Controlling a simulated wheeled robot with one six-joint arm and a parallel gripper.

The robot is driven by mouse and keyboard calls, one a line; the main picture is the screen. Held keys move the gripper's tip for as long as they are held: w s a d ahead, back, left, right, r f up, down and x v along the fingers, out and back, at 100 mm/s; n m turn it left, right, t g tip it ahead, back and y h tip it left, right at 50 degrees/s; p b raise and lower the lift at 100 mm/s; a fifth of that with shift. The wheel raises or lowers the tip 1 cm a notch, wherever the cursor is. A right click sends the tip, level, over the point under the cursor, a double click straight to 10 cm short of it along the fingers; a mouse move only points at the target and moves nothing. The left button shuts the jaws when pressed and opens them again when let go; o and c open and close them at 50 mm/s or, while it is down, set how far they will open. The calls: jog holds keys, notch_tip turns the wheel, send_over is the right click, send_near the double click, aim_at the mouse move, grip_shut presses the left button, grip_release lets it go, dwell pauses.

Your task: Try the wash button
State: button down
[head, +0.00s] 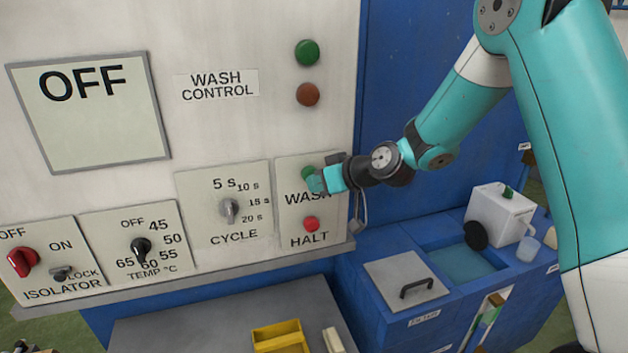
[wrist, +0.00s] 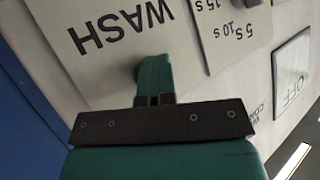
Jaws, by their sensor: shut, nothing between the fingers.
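The green wash button (head: 307,172) is on the small plate marked WASH, above the word, at the right end of the control panel. My gripper (head: 316,184) is shut and empty, with its fingertips right at this button and covering part of it. In the wrist view, my shut fingers (wrist: 154,78) reach to the panel below the upside-down word WASH, and the button is mostly hidden behind them. I cannot tell whether the fingertips touch or press it. The display (head: 95,110) on the panel reads OFF.
The red halt button (head: 311,223) sits just below. To the left are the cycle knob (head: 229,208), temperature knob (head: 141,249) and red isolator knob (head: 22,262). Green (head: 307,52) and dull red (head: 308,94) lamps are above. A ledge and blue basin unit (head: 400,330) stand below.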

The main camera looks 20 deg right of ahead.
jog(key=s+b, duration=0.2)
jog(key=s, duration=0.3)
jog(key=shift+d, duration=0.1)
dwell(0.7)
jog(key=s+a+n+g+b, duration=0.2)
jog(key=s+a+g+b, duration=0.35)
jog(key=s, duration=1.05)
jog(key=s+g+h, duration=0.3)
jog(key=s+g, duration=0.1)
jog(key=s, duration=0.9)
jog(key=shift+d+r, duration=0.15)
jog(key=shift+r, duration=0.1)
jog(key=c, duration=1.8)
grip_release()
jog(key=shift+w, duration=0.1)
jog(key=shift+c, duration=0.2)
